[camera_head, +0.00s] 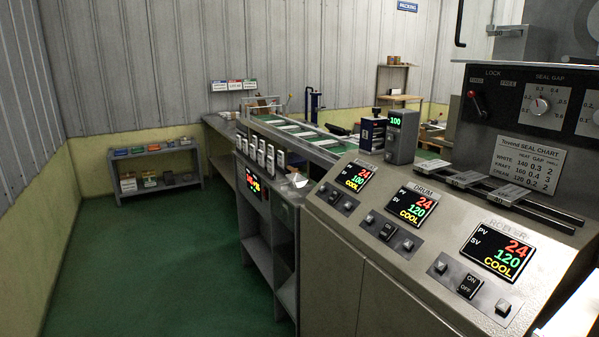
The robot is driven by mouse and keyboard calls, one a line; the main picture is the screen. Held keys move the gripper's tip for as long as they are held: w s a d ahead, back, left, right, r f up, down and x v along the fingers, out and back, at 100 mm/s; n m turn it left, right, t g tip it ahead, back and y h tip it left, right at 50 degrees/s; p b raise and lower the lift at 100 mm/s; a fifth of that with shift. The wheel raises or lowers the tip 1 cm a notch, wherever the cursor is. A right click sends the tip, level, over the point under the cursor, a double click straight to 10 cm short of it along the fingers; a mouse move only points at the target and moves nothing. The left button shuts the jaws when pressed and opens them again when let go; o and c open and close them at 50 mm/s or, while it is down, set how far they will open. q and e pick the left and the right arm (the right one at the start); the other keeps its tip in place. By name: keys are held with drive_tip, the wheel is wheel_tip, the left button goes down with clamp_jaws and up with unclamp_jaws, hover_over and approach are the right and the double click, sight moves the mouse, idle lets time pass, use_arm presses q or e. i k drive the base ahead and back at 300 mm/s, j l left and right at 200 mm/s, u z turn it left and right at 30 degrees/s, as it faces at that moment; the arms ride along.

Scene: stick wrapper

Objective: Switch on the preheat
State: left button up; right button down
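A sloped control panel on the grey machine has three dark displays in a row. The far left display (355,176) shows 24, 100 and COOL; its label is too small to read surely. Below it sits a small dark rocker switch (335,196) between two small knobs. The middle display (412,206), labelled DRUM, shows 24, 120 and COOL, with an ON/OFF rocker (387,231) below. The near right display (498,251) shows 24, 120 and COOL, with an ON/OFF rocker (469,286) below. I cannot tell the rockers' positions. Neither gripper is in view.
A dark upper panel (530,130) with a red-handled lever, dials and a seal chart rises at right. A small box (402,137) showing 100 stands behind the displays. A low shelf (153,168) stands by the back wall. Green floor (170,260) at left is clear.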

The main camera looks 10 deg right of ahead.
sight(334, 195)
drive_tip(key=i+u, duration=0.2)
drive_tip(key=i, duration=0.4)
drive_tip(key=i+l+u, duration=0.25)
drive_tip(key=i, duration=0.3)
drive_tip(key=j, duration=0.1)
